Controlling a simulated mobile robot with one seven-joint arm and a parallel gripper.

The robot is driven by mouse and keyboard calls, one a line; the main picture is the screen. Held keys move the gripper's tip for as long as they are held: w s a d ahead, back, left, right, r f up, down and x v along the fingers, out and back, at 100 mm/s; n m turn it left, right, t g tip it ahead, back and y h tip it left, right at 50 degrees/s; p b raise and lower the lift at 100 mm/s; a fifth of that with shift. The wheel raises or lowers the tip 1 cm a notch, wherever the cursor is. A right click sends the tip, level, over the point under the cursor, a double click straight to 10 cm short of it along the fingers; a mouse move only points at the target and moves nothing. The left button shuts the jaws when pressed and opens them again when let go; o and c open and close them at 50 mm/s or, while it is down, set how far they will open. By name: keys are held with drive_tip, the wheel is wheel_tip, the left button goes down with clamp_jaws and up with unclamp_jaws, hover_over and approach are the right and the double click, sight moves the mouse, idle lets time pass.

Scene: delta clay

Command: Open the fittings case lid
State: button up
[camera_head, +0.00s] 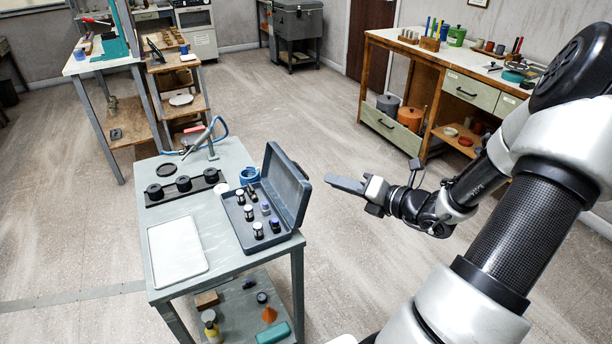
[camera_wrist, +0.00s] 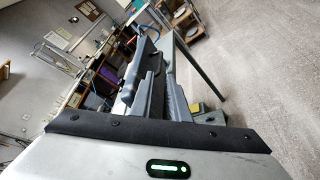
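The fittings case (camera_head: 248,241) is a blue-grey box at the right edge of the grey workbench. Its lid (camera_head: 287,188) stands raised, hinged on the case's right side, with the inside of the case exposed. Several small black, silver and blue fittings (camera_head: 258,230) stand in the case. My gripper (camera_head: 335,183) is to the right of the lid, off the bench edge, with its grey fingers pointing left toward the lid. It appears apart from the lid and holds nothing that I can see. The wrist view shows grey fingers (camera_wrist: 165,100) close together; their gap is unclear.
On the bench are a white tray (camera_head: 178,249), a black holder with round pieces (camera_head: 182,187) and a blue tape roll (camera_head: 249,175). A long workbench (camera_head: 455,75) stands at the back right. Open floor lies between.

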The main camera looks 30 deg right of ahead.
sight(290, 182)
drive_tip(key=b+x, duration=0.2)
drive_tip(key=x, duration=0.9)
drive_tip(key=shift+w, duration=0.25)
drive_tip(key=shift+a, duration=0.1)
clamp_jaws()
idle(0.7)
